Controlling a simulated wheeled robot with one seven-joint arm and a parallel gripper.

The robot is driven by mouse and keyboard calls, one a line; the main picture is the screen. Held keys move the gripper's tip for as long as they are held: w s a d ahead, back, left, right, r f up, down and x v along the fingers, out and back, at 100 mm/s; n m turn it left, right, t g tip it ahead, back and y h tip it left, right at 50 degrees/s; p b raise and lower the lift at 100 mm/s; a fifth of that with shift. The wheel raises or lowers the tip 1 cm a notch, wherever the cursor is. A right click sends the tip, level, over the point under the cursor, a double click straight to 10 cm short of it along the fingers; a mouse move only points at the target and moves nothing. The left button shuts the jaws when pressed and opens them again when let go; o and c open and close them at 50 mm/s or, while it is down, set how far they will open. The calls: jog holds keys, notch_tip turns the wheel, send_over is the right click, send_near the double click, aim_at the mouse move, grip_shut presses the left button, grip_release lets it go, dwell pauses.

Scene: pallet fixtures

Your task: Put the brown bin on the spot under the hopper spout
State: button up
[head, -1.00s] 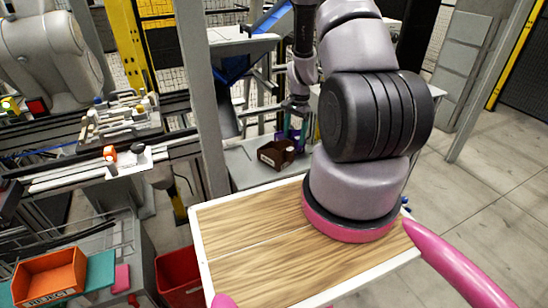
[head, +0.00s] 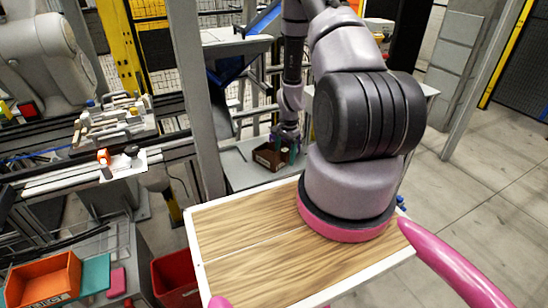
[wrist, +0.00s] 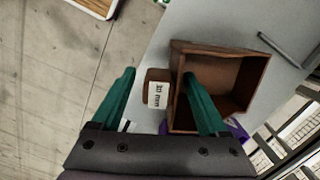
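The brown bin (head: 266,158) is an open box on a grey bench beyond the wooden table. In the wrist view the bin (wrist: 228,58) is on the right, with a white-labelled front lip facing left. My gripper (head: 287,153) is at the bin's right side in the head view. In the wrist view my gripper (wrist: 160,76) has its green fingers apart. The labelled lip lies between them, and the right finger reaches over the bin's opening. Contact cannot be told. A blue hopper (head: 232,68) is up and left of the bin; its spout and the spot below are not clear.
The grey bench (head: 235,172) has bare room left of the bin. A purple piece (wrist: 238,128) shows by the bin's near edge. A grey post (head: 200,120) stands left of the bench. The wooden table (head: 235,235), a red bin (head: 178,278) and an orange bin (head: 42,280) are nearer.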

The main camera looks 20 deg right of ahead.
grip_shut()
jog(key=shift+r, duration=0.15)
